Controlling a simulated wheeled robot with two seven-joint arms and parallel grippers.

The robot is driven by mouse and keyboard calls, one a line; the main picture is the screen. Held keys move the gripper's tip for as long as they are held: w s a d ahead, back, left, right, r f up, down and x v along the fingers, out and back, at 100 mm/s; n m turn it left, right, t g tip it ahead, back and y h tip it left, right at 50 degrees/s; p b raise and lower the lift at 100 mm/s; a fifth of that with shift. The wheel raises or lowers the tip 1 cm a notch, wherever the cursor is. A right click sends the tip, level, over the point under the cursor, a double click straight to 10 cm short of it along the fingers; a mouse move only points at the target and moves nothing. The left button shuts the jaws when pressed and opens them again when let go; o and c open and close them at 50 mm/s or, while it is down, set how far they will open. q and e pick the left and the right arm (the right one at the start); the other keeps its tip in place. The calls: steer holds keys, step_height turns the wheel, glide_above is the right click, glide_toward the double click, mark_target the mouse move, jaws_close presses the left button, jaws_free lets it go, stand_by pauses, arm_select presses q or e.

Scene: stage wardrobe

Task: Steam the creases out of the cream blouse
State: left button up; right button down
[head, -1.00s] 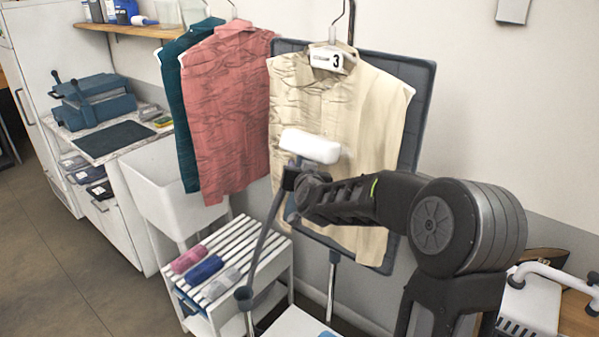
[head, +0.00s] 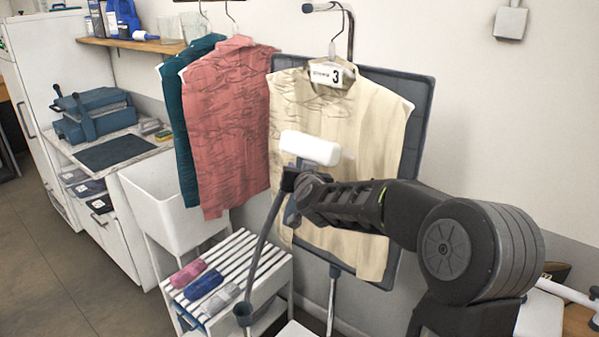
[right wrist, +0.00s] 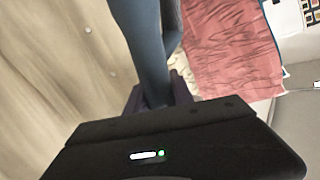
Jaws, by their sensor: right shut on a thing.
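The cream blouse (head: 375,150) hangs on a hanger with a number 3 tag, in front of a dark padded board. Dark creases show across its upper part and left side; its right side and lower part look mostly smooth. My right gripper (head: 292,190) is shut on the steamer, whose white head (head: 310,148) is in front of the blouse's left-middle part. I cannot tell whether it touches the cloth. A grey hose (head: 262,235) hangs below. In the right wrist view, a blue-grey part of the steamer (right wrist: 145,45) crosses the smooth cream cloth (right wrist: 55,75). My left gripper is out of view.
A creased pink blouse (head: 230,130) and a teal garment (head: 180,130) hang close to the left. The dark board (head: 420,95) stands behind the cream blouse. A white sink (head: 165,200) and a slatted rack (head: 250,260) with rolled cloths stand at lower left.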

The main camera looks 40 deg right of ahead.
mark_target(300, 134)
steer(key=shift+r, duration=0.25)
steer(key=shift+r, duration=2.25)
steer(key=shift+r, duration=2.55)
steer(key=shift+r, duration=2.25)
steer(key=shift+a, duration=0.1)
